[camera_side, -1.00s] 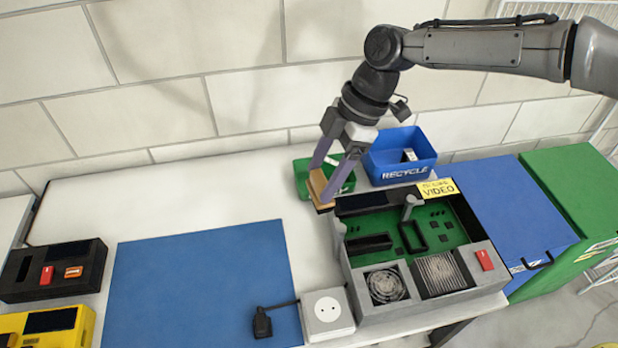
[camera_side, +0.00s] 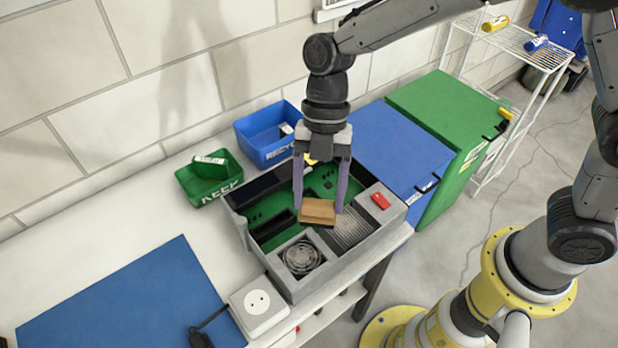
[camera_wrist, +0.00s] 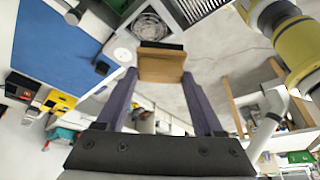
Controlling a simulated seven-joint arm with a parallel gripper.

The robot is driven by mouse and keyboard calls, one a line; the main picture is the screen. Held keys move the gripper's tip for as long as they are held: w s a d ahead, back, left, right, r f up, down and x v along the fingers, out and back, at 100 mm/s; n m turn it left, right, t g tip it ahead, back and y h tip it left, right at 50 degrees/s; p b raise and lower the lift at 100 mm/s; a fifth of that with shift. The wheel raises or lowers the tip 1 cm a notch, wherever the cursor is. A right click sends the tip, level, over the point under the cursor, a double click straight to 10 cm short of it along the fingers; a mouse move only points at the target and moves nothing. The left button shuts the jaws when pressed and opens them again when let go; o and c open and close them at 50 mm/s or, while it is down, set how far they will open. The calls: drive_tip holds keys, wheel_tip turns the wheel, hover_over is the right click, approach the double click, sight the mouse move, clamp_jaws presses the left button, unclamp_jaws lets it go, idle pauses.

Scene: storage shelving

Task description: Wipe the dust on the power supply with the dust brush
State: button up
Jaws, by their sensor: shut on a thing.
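My gripper (camera_side: 319,209) is shut on the dust brush (camera_side: 318,213), a tan wooden block with a dark bristle edge, which also shows between the fingers in the wrist view (camera_wrist: 161,66). The brush is over the front part of the open grey computer case (camera_side: 337,270), its bristle side down. The power supply appears to be the grey ribbed block (camera_side: 352,229) just right of the brush, and the brush hides part of it. I cannot tell whether the brush touches it, and no dust is clearly visible on it.
A round fan (camera_side: 302,257) sits left of the ribbed block, and a red switch (camera_side: 380,201) to its right. Green (camera_side: 208,190) and blue (camera_side: 268,136) bins stand behind the case. A white socket box (camera_side: 258,304) is at its front left, near the blue mat (camera_side: 125,300).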

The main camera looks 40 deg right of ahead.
sight(318, 219)
drive_tip(key=shift+f, duration=4.55)
drive_tip(key=shift+a+f, duration=0.1)
drive_tip(key=shift+a, duration=3.4)
drive_tip(key=shift+d, duration=3.35)
drive_tip(key=shift+s+d, duration=0.2)
drive_tip(key=shift+s+a, duration=0.15)
drive_tip(key=shift+s, duration=0.15)
drive_tip(key=shift+a, duration=3.4)
drive_tip(key=shift+d, duration=3.45)
drive_tip(key=shift+r, duration=4.05)
